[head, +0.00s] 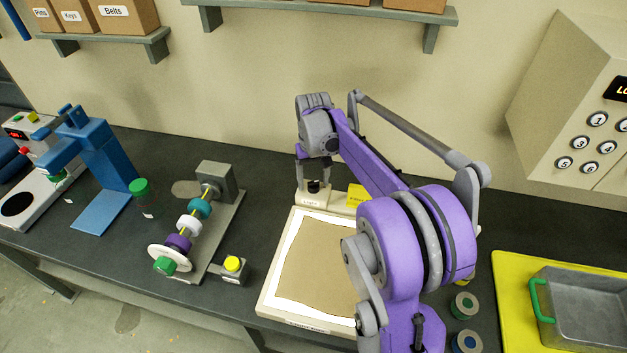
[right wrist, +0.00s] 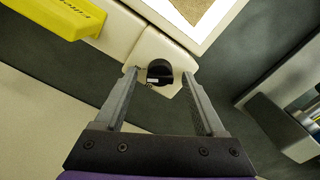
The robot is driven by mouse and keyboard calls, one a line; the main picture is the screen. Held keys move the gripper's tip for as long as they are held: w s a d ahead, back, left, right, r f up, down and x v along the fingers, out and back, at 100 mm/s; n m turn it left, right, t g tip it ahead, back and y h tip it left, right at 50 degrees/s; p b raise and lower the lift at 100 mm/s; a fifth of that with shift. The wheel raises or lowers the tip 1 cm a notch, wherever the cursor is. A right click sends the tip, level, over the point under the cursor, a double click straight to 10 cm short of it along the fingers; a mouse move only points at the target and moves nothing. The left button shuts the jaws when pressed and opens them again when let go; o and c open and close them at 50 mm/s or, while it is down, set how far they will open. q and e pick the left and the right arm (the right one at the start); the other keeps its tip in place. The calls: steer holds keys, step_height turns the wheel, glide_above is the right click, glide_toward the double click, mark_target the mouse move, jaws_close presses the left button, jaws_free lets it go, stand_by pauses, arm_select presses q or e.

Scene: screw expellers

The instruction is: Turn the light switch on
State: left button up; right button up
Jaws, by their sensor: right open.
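The light switch is a black round knob (head: 313,186) on a cream tab at the back-left of the light box (head: 264,290). The box's panel glows white around a brown sheet (head: 318,265). In the right wrist view the knob (right wrist: 159,72) has a white mark, with small lettering beside it. My right gripper (head: 313,162) points down just above the knob and is open. In the right wrist view its fingers (right wrist: 159,82) stand on either side of the knob with gaps; contact is not visible. My left gripper is not in view.
A yellow block (head: 356,195) with lettering stands close right of the switch. A spindle with coloured discs (head: 190,222) and a blue press (head: 103,165) are at left. A metal tray (head: 590,310) on a yellow mat is at right. A shelf (head: 330,8) hangs above.

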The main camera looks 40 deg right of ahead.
mark_target(313, 182)
step_height(313, 182, up, 10)
stand_by(0.4)
steer(key=shift+a+r, duration=0.1)
steer(key=s+a+f+n+t, duration=0.1)
steer(key=s+a+f+t, duration=0.1)
steer(key=s+a+f, duration=0.2)
steer(key=s+a+f+n+t, duration=0.1)
steer(key=s+a+f, duration=0.3)
steer(key=s+a, duration=0.5)
steer(key=s+a+f+n+t, duration=0.2)
steer(key=s+a+f, duration=0.2)
steer(key=s+a, duration=0.2)
steer(key=shift+s+a+f+t, duration=0.3)
steer(key=shift+s+a, duration=0.05)
steer(key=shift+a, duration=0.15)
